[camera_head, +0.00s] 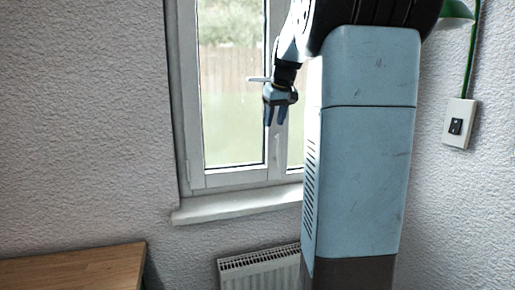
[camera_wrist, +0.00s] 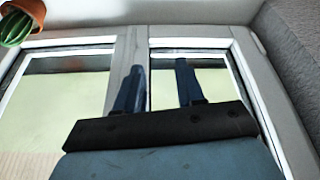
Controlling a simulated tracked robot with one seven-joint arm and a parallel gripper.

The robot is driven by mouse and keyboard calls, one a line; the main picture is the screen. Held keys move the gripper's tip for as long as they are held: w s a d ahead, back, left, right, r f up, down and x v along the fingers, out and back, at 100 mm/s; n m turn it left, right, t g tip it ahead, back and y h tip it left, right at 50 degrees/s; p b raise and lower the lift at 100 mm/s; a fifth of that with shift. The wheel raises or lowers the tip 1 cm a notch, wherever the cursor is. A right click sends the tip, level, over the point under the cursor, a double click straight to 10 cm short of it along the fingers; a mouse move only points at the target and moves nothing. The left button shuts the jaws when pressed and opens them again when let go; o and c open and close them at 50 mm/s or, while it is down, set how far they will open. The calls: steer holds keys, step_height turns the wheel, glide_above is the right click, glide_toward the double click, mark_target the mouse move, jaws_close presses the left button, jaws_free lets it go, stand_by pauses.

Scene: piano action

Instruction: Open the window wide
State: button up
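The white-framed window (camera_head: 188,110) is in the middle of the head view, and its left sash looks shut in the frame. A pale lever, likely the window handle (camera_head: 257,79), sticks out level to the left beside my wrist; its right end is hidden. My gripper (camera_head: 275,119) hangs in front of the central window post with its fingers pointing down, just below the handle. In the wrist view my gripper (camera_wrist: 160,67) has its two blue fingers apart with nothing between them. I cannot tell whether it touches the window. The handle is not visible in the wrist view.
A window sill (camera_head: 235,204) runs below the window, with a radiator (camera_head: 260,270) under it. A wooden table top (camera_head: 75,270) is at lower left. A potted cactus (camera_wrist: 20,22) shows in the wrist view. A green lamp (camera_head: 457,10) and wall switch (camera_head: 458,124) are at right.

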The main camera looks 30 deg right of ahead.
steer(key=w+d, duration=0.2)
steer(key=d, duration=0.5)
glide_above(278, 160)
steer(key=f, duration=1.2)
steer(key=shift+w+d+f, duration=0.2)
steer(key=shift+w+f, duration=0.05)
steer(key=shift+f, duration=0.05)
steer(key=shift+c, duration=0.5)
jaws_close()
